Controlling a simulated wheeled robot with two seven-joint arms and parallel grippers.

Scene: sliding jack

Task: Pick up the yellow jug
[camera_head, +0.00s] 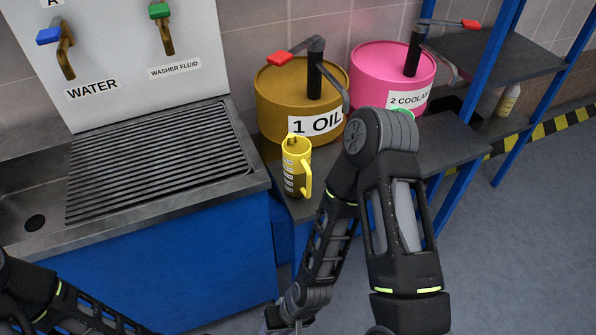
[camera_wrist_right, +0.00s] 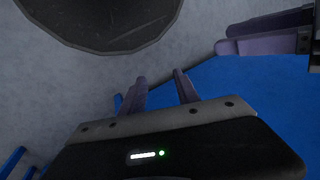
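The yellow jug (camera_head: 296,168) stands upright on the dark shelf in front of the oil drum in the head view, its handle toward the right. No gripper touches it. My right arm bends down in front of the shelf, and its gripper is low, cut off by the bottom edge of the head view. In the right wrist view my right gripper (camera_wrist_right: 162,88) has its two fingers apart with nothing between them. Another pair of purple fingers, apparently my left gripper (camera_wrist_right: 262,36), shows at the upper right there; its opening is unclear.
A brown oil drum (camera_head: 271,100) with a red-handled pump stands behind the jug, and a pink coolant drum (camera_head: 372,68) to its right. A sink with a ribbed drainboard (camera_head: 160,160) is at left. A blue-framed shelf (camera_head: 495,55) stands at right. Grey floor (camera_head: 500,250) is clear.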

